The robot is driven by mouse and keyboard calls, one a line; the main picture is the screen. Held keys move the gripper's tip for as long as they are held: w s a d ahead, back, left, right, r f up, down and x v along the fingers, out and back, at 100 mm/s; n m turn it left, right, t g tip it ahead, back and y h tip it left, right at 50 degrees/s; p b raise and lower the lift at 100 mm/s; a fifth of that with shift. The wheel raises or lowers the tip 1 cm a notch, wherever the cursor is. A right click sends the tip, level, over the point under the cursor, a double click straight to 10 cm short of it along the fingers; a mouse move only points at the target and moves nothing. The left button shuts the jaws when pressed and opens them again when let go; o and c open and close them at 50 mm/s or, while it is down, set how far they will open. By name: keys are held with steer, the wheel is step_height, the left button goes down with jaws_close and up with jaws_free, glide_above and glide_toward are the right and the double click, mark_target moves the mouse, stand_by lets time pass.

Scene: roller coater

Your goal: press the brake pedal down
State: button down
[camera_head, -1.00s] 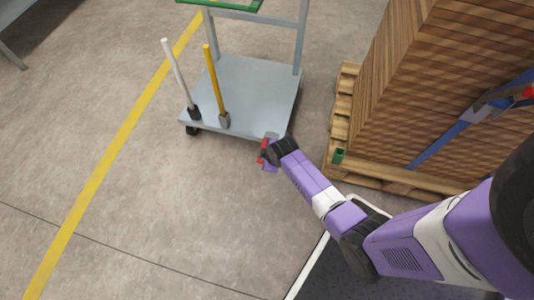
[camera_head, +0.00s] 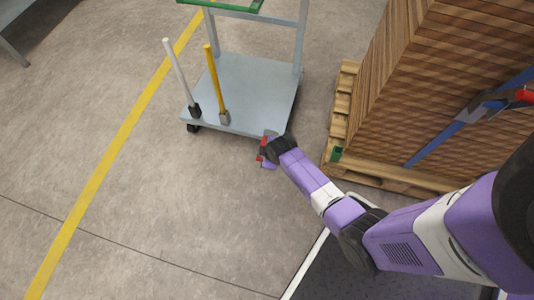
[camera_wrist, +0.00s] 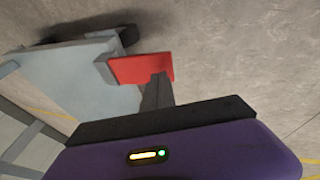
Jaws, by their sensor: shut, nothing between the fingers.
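The brake pedal (camera_wrist: 143,68) is a flat red plate on a grey bracket at the edge of the grey cart (camera_wrist: 70,70). In the head view a little of the red pedal (camera_head: 263,146) shows at the cart's near right corner, partly hidden by my gripper. My gripper (camera_head: 268,158) is at that corner. In the wrist view its dark fingers (camera_wrist: 158,82) are shut and empty, with their tips overlapping the pedal's lower right part. I cannot tell whether they touch it.
The cart platform (camera_head: 255,85) carries a white lever (camera_head: 180,75) and a yellow lever (camera_head: 215,80) on its left side. A wooden pallet (camera_head: 345,105) with a tall strapped brown stack (camera_head: 420,90) stands close on the right. The floor left of my gripper is clear.

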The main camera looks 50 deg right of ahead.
steer(key=p+v, duration=0.6)
steer(key=v, duration=0.6)
steer(key=shift+w+a, duration=0.2)
steer(key=shift+w, duration=0.1)
steer(key=shift+r, duration=0.15)
steer(key=w+d+r+m+t, duration=0.2)
steer(key=w+r+t, duration=0.1)
steer(key=w+r, duration=0.2)
steer(key=s+a+r+m+t+h, duration=0.2)
steer(key=a+r+t, duration=0.2)
steer(key=r, duration=0.5)
steer(key=s+a+r+t+y, duration=0.1)
steer(key=s+a+r, duration=0.3)
steer(key=s+r, duration=0.35)
steer(key=s+a+r+m+t+y, duration=0.1)
steer(key=s+a+r+y, duration=0.1)
steer(key=s+a+r, duration=0.45)
steer(key=s+a+r+t+y, duration=0.1)
steer(key=s+a+r, duration=0.1)
steer(key=s+r, duration=0.65)
step_height(320, 180, up, 21)
steer(key=p, duration=2.2)
steer(key=shift+s+a, duration=0.3)
